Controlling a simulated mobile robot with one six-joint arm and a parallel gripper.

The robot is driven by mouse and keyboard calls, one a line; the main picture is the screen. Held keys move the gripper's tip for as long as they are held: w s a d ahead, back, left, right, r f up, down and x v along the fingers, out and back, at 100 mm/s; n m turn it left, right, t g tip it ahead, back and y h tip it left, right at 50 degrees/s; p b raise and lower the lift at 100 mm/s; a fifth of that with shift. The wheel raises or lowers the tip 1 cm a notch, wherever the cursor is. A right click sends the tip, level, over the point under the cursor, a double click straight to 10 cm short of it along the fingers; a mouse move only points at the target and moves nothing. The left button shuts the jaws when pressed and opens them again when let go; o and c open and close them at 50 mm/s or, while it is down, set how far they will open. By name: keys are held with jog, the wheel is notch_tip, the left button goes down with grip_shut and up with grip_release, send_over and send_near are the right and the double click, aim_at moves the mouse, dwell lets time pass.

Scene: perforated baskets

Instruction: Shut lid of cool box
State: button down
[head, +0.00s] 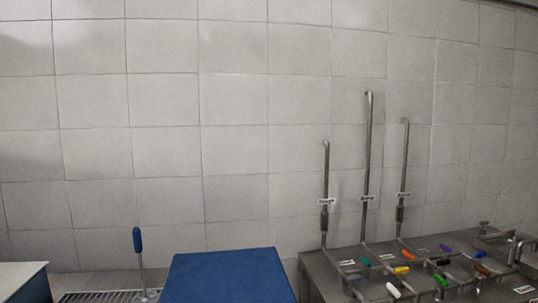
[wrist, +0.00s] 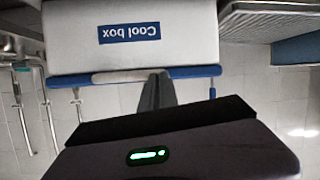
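The cool box (wrist: 190,40) shows upside down in the wrist view, a white body with a blue label. A blue lid (wrist: 70,80) runs level along its edge, with a pale strip (wrist: 115,77) at its middle. In the head view the lid's blue top (head: 228,275) looks flat at the bottom centre. I cannot tell if a small gap remains under it. My gripper (wrist: 157,78) appears shut and empty, its fingers together. The tips overlap the pale strip in the wrist view; contact is not clear. My gripper is not in the head view.
A metal bench with several coloured tap handles (head: 402,270) and upright pipes (head: 367,165) stands at the right. A pale-topped unit (head: 20,277) is at the far left. Tiled wall (head: 230,120) closes the back.

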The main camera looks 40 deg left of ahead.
jog(key=shift+d+f, duration=0.3)
jog(key=shift+f, duration=0.5)
jog(key=a+r+p+v, duration=0.15)
jog(key=p+v, duration=0.35)
jog(key=v, duration=1.2)
jog(key=w+d+r+m+h, duration=0.2)
jog(key=w+d+m, duration=0.2)
jog(key=w+d, duration=0.45)
jog(key=w+d+r+m+h, duration=0.2)
jog(key=w+d+m, duration=0.25)
jog(key=d, duration=0.65)
jog(key=s+d+m+g+h, duration=0.1)
jog(key=s+d+m+h, duration=0.1)
jog(key=d, duration=1)
jog(key=s+d+m+g+h, duration=0.1)
jog(key=s+d+m+h, duration=0.2)
jog(key=d, duration=0.8)
jog(key=s+m, duration=0.2)
jog(key=m, duration=0.1)
jog(key=shift+s+d+m, duration=0.25)
jog(key=shift+d+m, duration=0.1)
jog(key=shift+d, duration=0.05)
jog(key=shift+f, duration=0.1)
